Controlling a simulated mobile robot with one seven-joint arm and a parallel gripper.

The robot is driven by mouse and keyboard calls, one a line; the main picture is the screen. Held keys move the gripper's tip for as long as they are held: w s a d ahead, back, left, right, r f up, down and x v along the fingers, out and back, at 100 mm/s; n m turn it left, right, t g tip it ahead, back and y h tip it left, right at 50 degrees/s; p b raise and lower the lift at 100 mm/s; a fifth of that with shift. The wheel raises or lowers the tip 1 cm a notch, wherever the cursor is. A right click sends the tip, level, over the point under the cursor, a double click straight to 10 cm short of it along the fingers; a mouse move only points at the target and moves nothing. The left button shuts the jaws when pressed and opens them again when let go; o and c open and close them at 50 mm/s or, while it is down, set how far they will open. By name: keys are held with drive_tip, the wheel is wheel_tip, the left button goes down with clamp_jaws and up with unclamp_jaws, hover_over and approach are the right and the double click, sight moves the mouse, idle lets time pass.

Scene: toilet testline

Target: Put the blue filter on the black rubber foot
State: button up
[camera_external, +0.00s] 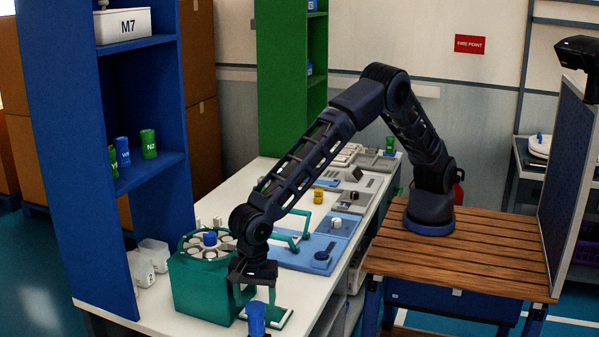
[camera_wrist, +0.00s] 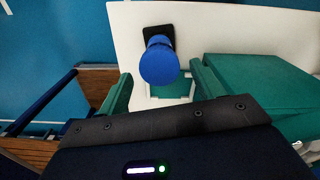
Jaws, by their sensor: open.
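The blue filter (camera_wrist: 159,64) shows its round end towards my wrist camera, and its body runs down to the black rubber foot (camera_wrist: 151,31). It seems to stand upright on the foot; the exact contact is hidden. In the external view the blue filter (camera_external: 256,317) is at the near end of the white bench, below my gripper (camera_external: 257,295). My gripper is open, with its green fingers apart and the filter just beyond and between the fingertips in the wrist view. The foot is mostly cut off at the bottom of the external view.
A green box with a round holder (camera_external: 200,285) stands close to the left of my gripper. A green frame or plate (camera_external: 283,317) lies beside the filter. Blue trays (camera_external: 310,252) and other parts line the bench behind. A blue shelf (camera_external: 65,140) rises at the left.

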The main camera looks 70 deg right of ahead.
wheel_tip(320, 180, up, 8)
drive_tip(key=shift+f, duration=0.2)
drive_tip(key=shift+d, duration=0.1)
drive_tip(key=w+d+r+n, duration=0.1)
drive_tip(key=w+d+r, duration=0.45)
drive_tip(key=d, duration=0.45)
drive_tip(key=w+d+r+n+y, duration=0.15)
drive_tip(key=w+d+r, duration=0.35)
drive_tip(key=d, duration=0.5)
drive_tip(key=w+d+r+n, duration=0.2)
drive_tip(key=w+d+r, duration=0.1)
drive_tip(key=d+r, duration=0.55)
drive_tip(key=d+r+n+t, duration=0.1)
drive_tip(key=d+r+n, duration=0.1)
drive_tip(key=d, duration=1.1)
drive_tip(key=s+d+r+n+t, duration=0.15)
drive_tip(key=s+d, duration=0.25)
drive_tip(key=d, duration=0.6)
drive_tip(key=s+d+r+n, duration=0.2)
drive_tip(key=s+d, duration=0.2)
drive_tip(key=d, duration=0.6)
drive_tip(key=s+d+f+n+t, duration=0.1)
drive_tip(key=s+d+f+n, duration=0.1)
drive_tip(key=s+d, duration=0.5)
drive_tip(key=s+d+f+n+t+h, duration=0.1)
drive_tip(key=s+d+f+n, duration=0.2)
drive_tip(key=s+d, duration=0.4)
drive_tip(key=shift+s, duration=0.85)
